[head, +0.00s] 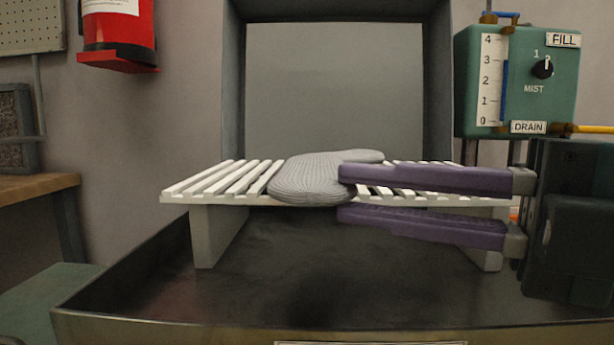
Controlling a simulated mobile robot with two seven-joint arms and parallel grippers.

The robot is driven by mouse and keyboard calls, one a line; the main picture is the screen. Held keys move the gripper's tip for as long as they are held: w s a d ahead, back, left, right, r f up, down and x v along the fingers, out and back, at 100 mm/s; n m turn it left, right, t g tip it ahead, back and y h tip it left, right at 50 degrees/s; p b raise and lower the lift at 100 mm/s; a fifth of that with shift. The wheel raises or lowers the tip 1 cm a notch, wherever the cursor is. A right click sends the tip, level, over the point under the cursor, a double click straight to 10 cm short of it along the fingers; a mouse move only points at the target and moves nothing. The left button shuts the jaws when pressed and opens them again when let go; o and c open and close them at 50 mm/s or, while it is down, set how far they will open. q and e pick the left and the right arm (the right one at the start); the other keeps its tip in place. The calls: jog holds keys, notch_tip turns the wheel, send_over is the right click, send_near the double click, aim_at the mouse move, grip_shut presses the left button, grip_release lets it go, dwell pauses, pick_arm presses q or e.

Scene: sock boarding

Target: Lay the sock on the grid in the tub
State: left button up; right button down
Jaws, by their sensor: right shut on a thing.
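The grey ribbed sock (310,181) lies on the white slatted grid (212,181) near its middle. Its near part bulges over the grid's front edge, and its far part shows behind the upper finger. The grid stands on two legs in the dark metal tub (120,262). My right gripper (343,194) comes in from the right with two long purple fingers, one above the other. The exact grip is partly hidden by the fingers. My left gripper is out of view.
A dark frame with a grey panel (335,85) rises behind the grid. A green control box (555,90) with a level gauge and knob is at the right. A red object (118,40) hangs at the upper left. The grid's left slats are bare.

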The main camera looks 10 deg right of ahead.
jog(key=c, duration=0.8)
grip_release()
jog(key=o, duration=0.4)
jog(key=shift+c, duration=0.2)
jog(key=shift+o, duration=0.2)
jog(key=shift+f, duration=0.15)
jog(key=shift+f+b, duration=0.5)
jog(key=shift+b, duration=0.65)
